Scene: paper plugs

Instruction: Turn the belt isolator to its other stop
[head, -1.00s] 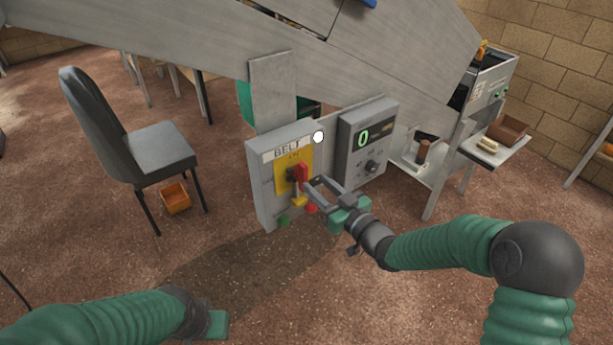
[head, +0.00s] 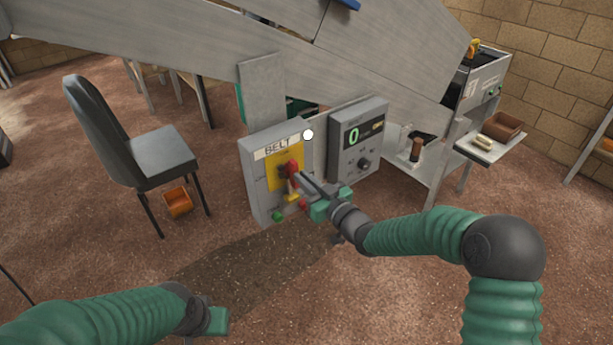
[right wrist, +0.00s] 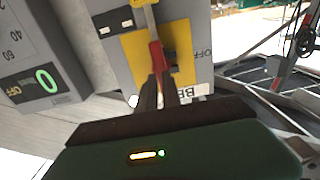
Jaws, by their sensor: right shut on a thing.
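The belt isolator is a red handle (head: 291,169) on a yellow plate (head: 272,178), on the front of a grey box labelled BELT (head: 258,192). My right gripper (head: 297,178) is at the handle, shut on it. In the right wrist view the fingers (right wrist: 160,95) close around the red handle (right wrist: 157,57), against the yellow plate (right wrist: 130,50). An OFF mark shows at the plate's side there. A yellow part sits just below the handle in the head view. My left gripper (head: 217,321) is low at the lower left, away from the box; its fingers are not clear.
A grey display box reading 0 (head: 359,140) stands right of the isolator box. Green (head: 277,216) and red (head: 303,205) buttons sit under the isolator. A large grey conveyor frame (head: 150,50) slopes overhead. A dark chair (head: 160,155) stands at left.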

